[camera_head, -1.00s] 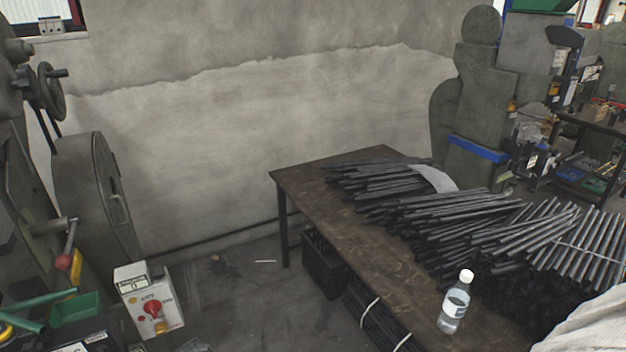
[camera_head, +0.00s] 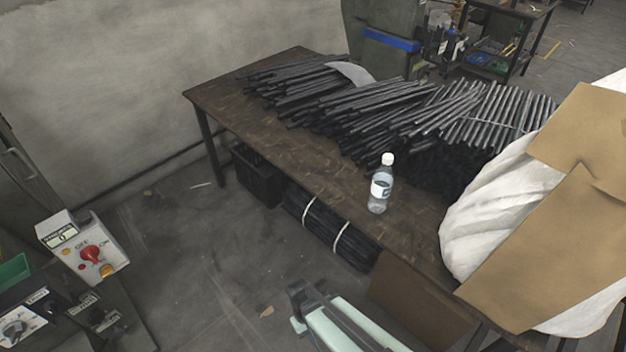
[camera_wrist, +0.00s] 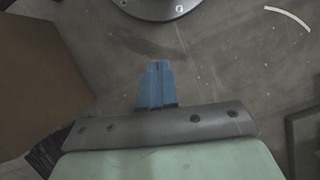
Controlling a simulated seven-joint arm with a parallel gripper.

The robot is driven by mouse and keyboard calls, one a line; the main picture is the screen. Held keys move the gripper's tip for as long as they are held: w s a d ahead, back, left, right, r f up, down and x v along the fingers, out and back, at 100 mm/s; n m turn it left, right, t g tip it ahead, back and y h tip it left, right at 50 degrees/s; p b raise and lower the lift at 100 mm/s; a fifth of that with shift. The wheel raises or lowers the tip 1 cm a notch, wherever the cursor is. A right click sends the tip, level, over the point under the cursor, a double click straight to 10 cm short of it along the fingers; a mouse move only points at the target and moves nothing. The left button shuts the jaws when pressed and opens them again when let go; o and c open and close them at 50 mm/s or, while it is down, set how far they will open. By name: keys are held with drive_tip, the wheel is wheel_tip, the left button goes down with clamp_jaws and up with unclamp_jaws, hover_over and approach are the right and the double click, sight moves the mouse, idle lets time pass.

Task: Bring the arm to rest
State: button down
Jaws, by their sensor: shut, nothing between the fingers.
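My gripper (camera_wrist: 157,84) shows in the wrist view as two blue fingers pressed together, with nothing between them. The fingers are over the bare grey floor and touch nothing that I can see. In the head view a pale green part of my arm (camera_head: 345,325) shows at the bottom edge, in front of the table. The fingers cannot be made out in the head view.
A wooden table (camera_head: 228,92) carries dark rods (camera_head: 400,110), a water bottle (camera_head: 380,185) and a white sack (camera_head: 480,205) with cardboard (camera_head: 545,245). A control box (camera_head: 85,250) stands at left. A crate (camera_head: 258,178) sits under the table.

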drive_tip(key=s+d+f+m+g+y, duration=0.1)
drive_tip(key=s+d+f+m, duration=0.1)
drive_tip(key=d, duration=0.6)
drive_tip(key=s+d+f+m+g+y, duration=0.1)
drive_tip(key=s+d+m, duration=0.3)
drive_tip(key=d, duration=0.5)
drive_tip(key=shift+s+f+g, duration=0.4)
drive_tip(key=shift+s+g, duration=0.1)
drive_tip(key=shift+s, duration=0.75)
drive_tip(key=shift+d, duration=0.1)
